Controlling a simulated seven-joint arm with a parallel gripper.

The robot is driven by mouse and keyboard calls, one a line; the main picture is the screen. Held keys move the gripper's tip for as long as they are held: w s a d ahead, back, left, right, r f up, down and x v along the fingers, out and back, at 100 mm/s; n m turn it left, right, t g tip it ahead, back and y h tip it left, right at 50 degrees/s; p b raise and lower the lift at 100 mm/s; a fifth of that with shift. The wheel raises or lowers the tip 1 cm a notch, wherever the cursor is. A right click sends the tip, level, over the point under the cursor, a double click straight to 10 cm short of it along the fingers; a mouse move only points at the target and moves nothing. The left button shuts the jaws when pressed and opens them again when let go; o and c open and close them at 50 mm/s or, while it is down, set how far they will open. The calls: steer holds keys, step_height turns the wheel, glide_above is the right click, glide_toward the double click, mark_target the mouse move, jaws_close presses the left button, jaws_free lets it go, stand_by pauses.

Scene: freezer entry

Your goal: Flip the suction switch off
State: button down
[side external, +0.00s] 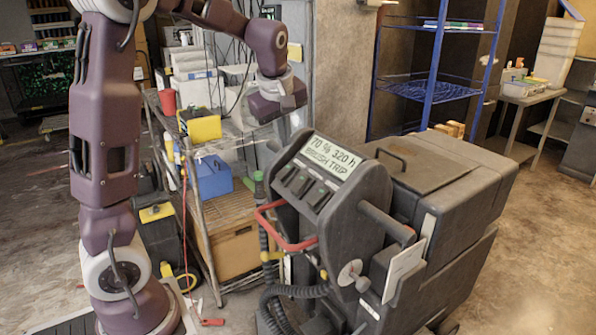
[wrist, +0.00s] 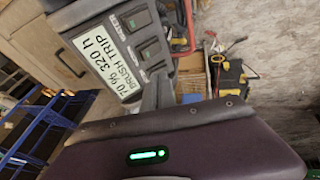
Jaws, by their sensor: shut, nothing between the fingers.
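A dark grey floor-cleaning machine (side external: 425,200) stands in the middle of the side view, its sloped control panel (side external: 310,190) facing my arm. The panel has a row of dark rocker switches (side external: 300,184) beside a lit display (side external: 333,155) reading "70 % 320 h BRUSH TRIP". In the wrist view, the switches (wrist: 150,50) and display (wrist: 103,68) appear turned sideways. My gripper (side external: 285,138) is shut and empty, above the panel's far-left side. Its fingers (wrist: 157,90) cover part of the panel's edge in the wrist view.
A red handle (side external: 284,232) loops out from the panel's front. A cluttered wire shelf (side external: 205,145) stands left of the machine, and a blue rack (side external: 432,85) stands behind it. A grey pillar (side external: 340,70) rises behind my gripper. Floor at right is open.

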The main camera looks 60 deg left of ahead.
glide_above(296, 184)
steer(key=s+d, duration=0.1)
step_height(296, 184, down, 11)
steer(key=shift+s+d, duration=0.1)
steer(key=shift+d, duration=0.05)
steer(key=shift+w+f, duration=0.4)
steer(key=shift+w, duration=0.1)
steer(key=shift+w+f, duration=0.15)
steer(key=shift+w, duration=0.15)
steer(key=shift+s, duration=0.1)
steer(key=shift+s+f, duration=0.15)
steer(key=shift+s, duration=0.55)
